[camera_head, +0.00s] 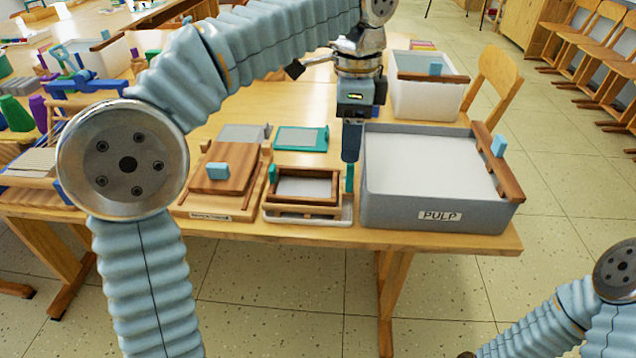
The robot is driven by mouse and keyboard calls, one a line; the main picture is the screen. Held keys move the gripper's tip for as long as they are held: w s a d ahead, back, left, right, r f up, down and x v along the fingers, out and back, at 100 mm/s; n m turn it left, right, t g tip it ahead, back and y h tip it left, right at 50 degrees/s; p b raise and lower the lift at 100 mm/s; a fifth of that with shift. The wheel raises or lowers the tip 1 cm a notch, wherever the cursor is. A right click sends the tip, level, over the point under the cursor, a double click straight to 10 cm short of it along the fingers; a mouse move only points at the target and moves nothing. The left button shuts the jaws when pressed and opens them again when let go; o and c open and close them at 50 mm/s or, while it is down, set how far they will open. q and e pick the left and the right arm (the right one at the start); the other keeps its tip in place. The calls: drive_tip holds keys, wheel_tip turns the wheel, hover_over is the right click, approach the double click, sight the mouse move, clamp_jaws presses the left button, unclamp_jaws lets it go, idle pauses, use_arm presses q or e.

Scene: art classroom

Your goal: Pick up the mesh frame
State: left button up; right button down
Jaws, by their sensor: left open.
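The mesh frame (306,186) is a small wooden frame with a pale grey screen and upright teal tabs at its left and right ends. It rests on a shallow light tray (298,216) near the table's front edge. My left gripper (351,152) points down just above the frame's right-hand tab, beside the grey pulp tub. The gripper is open, seen nearly edge-on, with nothing visible in it. I cannot tell whether it touches the tab. My right arm shows at the lower right; its gripper is out of view.
The grey tub (405,209) labelled PULP stands close on the right, with a wooden bar on its rim. A wooden press board (219,168) with a blue handle is on the left. A teal frame (301,138) lies behind. A white tub (425,99) stands at the back right.

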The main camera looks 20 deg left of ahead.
sight(347, 174)
use_arm(q)
wheel_tip(347, 174, down, 3)
drive_tip(key=shift+r+b, duration=0.15)
drive_tip(key=shift+b, duration=0.2)
drive_tip(key=f, duration=0.5)
drive_tip(key=shift+s+f+b, duration=0.2)
drive_tip(key=shift+f+b, duration=0.1)
drive_tip(key=shift+b, duration=0.1)
drive_tip(key=c, duration=1.1)
drive_tip(key=shift+o, duration=0.2)
drive_tip(key=shift+r, duration=0.1)
